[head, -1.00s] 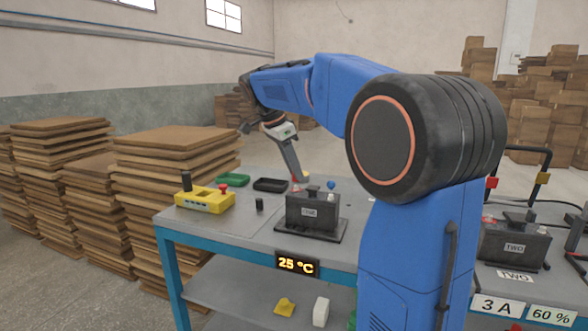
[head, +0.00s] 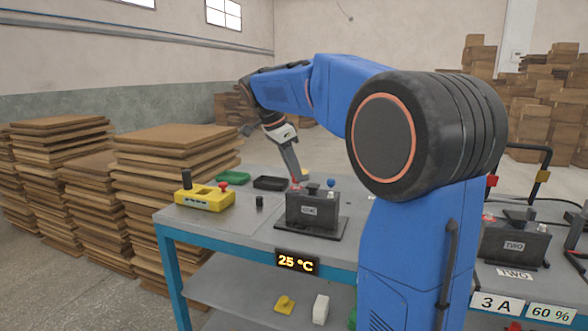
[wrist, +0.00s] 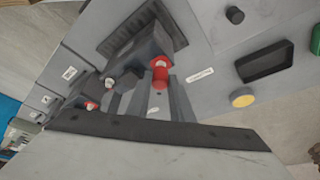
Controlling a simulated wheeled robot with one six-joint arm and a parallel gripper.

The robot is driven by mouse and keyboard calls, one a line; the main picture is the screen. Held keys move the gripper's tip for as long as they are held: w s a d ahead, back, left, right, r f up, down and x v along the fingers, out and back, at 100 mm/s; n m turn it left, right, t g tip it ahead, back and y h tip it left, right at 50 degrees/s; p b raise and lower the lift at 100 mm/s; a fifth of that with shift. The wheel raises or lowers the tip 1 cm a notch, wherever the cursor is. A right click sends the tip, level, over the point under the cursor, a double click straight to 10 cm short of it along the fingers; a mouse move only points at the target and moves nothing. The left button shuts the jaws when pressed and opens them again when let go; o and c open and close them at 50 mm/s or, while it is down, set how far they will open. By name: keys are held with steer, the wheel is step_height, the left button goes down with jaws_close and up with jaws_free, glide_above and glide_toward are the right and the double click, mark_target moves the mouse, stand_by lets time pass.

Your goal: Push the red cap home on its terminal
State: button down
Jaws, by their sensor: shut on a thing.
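The red cap (wrist: 160,73) is between my fingertips in the wrist view. It is at the top of the dark battery (wrist: 140,55). In the head view my gripper (head: 297,181) reaches down to the back left of the battery labelled ONE (head: 312,211), with the red cap (head: 297,186) just showing at its tips. My gripper is shut on the cap. The terminal under the cap is hidden, so I cannot tell how far down the cap sits.
A yellow box (head: 204,200), a small black cap (head: 259,202), a green tray (head: 232,177) and a black tray (head: 270,183) are on the bench to the left. The battery labelled TWO (head: 514,246) stands on the right. A yellow round button (wrist: 242,97) shows nearby.

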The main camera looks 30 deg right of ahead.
steer(key=shift+f, duration=0.85)
stand_by(1.6)
steer(key=c, duration=1)
jaws_free()
steer(key=shift+r, duration=0.1)
steer(key=shift+r, duration=3.4)
